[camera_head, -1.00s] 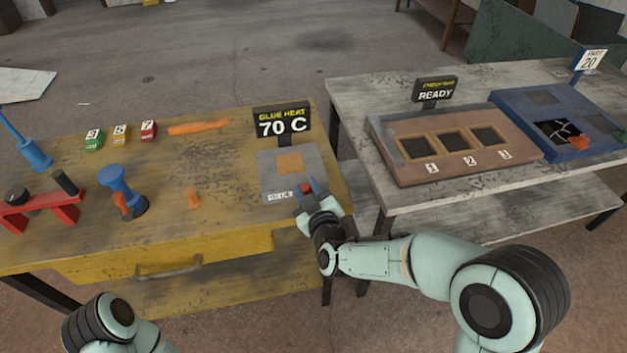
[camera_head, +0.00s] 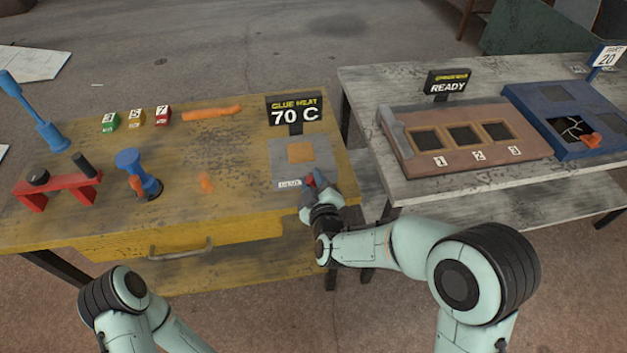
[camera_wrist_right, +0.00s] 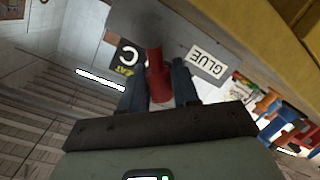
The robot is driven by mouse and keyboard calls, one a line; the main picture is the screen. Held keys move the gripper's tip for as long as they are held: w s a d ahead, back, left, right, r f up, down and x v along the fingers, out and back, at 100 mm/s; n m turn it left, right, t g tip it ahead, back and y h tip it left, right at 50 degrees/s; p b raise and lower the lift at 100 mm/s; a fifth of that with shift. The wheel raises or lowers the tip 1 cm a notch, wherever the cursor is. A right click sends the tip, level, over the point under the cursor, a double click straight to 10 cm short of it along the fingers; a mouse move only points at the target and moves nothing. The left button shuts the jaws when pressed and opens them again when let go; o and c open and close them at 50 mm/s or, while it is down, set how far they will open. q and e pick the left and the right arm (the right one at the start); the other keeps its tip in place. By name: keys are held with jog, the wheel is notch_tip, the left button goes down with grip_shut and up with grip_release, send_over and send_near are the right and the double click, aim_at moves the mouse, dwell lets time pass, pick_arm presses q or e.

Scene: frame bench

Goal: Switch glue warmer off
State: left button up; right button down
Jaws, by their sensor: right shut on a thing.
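The glue warmer (camera_head: 318,150) is a grey plate with an orange square, at the right end of the yellow bench. Its sign (camera_head: 294,114) reads "GLUE HEAT 70 C". A red knob or switch (camera_head: 310,181) stands at its front right corner, by a white label; the label reads "GLUE" in the right wrist view (camera_wrist_right: 207,62). My right gripper (camera_head: 312,188) is at this red switch. In the right wrist view the red switch (camera_wrist_right: 155,62) rises between the two dark fingers, which are shut on it. Of my left arm only links show at the bottom left; its gripper is out of view.
The yellow bench (camera_head: 235,150) also holds a red stand (camera_head: 58,184), blue tools (camera_head: 130,160), numbered small blocks (camera_head: 135,117) and orange pieces. A grey table (camera_head: 375,88) on the right carries a brown tray (camera_head: 400,122) with a READY sign and a blue tray (camera_head: 535,100).

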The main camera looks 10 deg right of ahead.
jog(key=c, duration=0.9)
grip_release()
jog(key=shift+c, duration=0.2)
jog(key=shift+s, duration=0.1)
pick_arm(q)
jog(key=shift+t, duration=0.4)
jog(key=f+b, duration=0.1)
jog(key=w+f+b, duration=0.1)
jog(key=b, duration=0.1)
jog(key=f+b, duration=0.1)
jog(key=shift+w+f+b, duration=0.25)
jog(key=shift+f+b, duration=0.1)
jog(key=shift+f, duration=0.05)
pick_arm(e)
jog(key=a+v, duration=0.1)
jog(key=v, duration=1.2)
jog(key=shift+d, duration=0.4)
jog(key=shift+s+r, duration=0.1)
jog(key=shift+s, duration=0.05)
